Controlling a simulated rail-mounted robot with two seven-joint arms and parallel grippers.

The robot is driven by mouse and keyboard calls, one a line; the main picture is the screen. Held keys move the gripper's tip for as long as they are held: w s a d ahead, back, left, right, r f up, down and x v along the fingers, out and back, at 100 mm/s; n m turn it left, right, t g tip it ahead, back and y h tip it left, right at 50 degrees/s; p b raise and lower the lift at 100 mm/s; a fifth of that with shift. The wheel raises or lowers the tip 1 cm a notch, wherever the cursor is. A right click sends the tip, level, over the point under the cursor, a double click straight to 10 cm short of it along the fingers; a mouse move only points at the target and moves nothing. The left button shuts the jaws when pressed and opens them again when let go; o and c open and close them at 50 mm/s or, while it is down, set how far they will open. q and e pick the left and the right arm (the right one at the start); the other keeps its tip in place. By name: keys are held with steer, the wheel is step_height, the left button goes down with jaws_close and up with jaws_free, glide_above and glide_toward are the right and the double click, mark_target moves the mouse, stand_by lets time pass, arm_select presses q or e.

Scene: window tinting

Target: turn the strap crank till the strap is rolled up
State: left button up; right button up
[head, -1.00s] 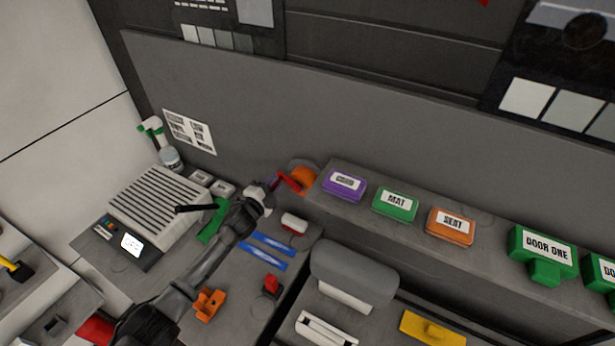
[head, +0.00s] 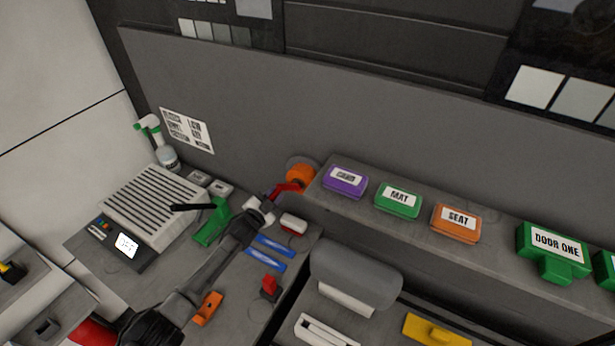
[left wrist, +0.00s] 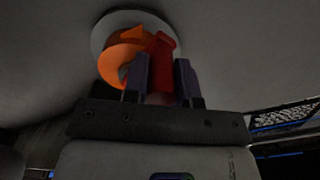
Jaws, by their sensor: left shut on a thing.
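The strap crank has a red arm (head: 286,188) and an orange strap roll (head: 300,176) on a round grey mount at the back wall, left of the ledge. My left gripper (head: 270,196) reaches up to it from the lower left. In the left wrist view the two fingers of my left gripper (left wrist: 160,82) stand on either side of the red crank handle (left wrist: 161,55) and are shut on it. The orange strap (left wrist: 122,58) curls beside the handle in front of the pale round disc (left wrist: 108,24). My right gripper is not in view.
A ledge right of the crank holds purple (head: 345,182), green (head: 398,201) and orange (head: 457,223) labelled boxes. A green-handled tool (head: 212,224), blue strips (head: 268,254) and a red-and-white piece (head: 293,225) lie near my left arm. A grey roll (head: 355,272) lies below the ledge.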

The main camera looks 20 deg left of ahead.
arm_select(q)
steer(key=shift+a, duration=0.15)
steer(key=shift+s+d+f+n, duration=0.1)
steer(key=shift+d+f+n, duration=0.4)
steer(key=shift+n, duration=0.4)
steer(key=shift+s+d+f+n+b, duration=0.15)
steer(key=shift+d+f+n+b, duration=0.1)
steer(key=shift+d+f+n, duration=0.5)
steer(key=shift+s+d+f+n+b, duration=0.1)
steer(key=shift+d+f+n+b, duration=0.25)
steer(key=shift+n, duration=0.7)
steer(key=shift+s+d+f+n+b, duration=0.2)
steer(key=shift+d+f+n, duration=0.35)
steer(key=shift+n, duration=0.35)
